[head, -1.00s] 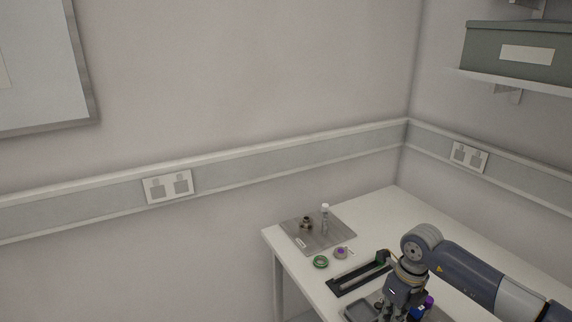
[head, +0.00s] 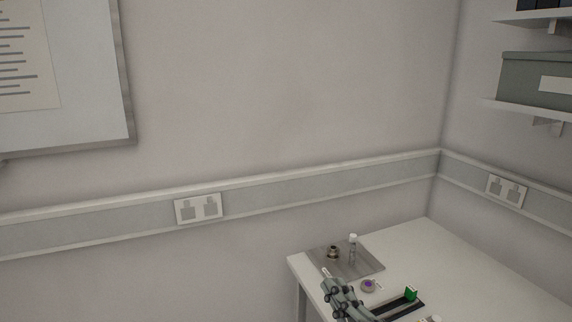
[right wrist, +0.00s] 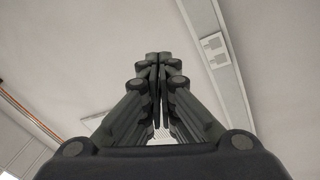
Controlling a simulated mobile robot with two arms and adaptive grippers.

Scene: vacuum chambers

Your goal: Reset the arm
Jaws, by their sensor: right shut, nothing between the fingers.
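My right gripper (head: 328,276) is at the lower edge of the head view, in front of the near left part of the white table. It points up and to the left. In the right wrist view its fingers (right wrist: 158,60) are together with nothing between them, against a pale wall. Most of my right arm is out of the head view. My left gripper is not in view.
The white table (head: 455,255) holds a grey plate (head: 365,268) with a small metal fitting (head: 332,252) and a white-capped vial (head: 352,246). A purple-centred roll (head: 368,285) and a black rail with a green block (head: 411,293) lie nearer. A grey box (head: 535,78) sits on a wall shelf.

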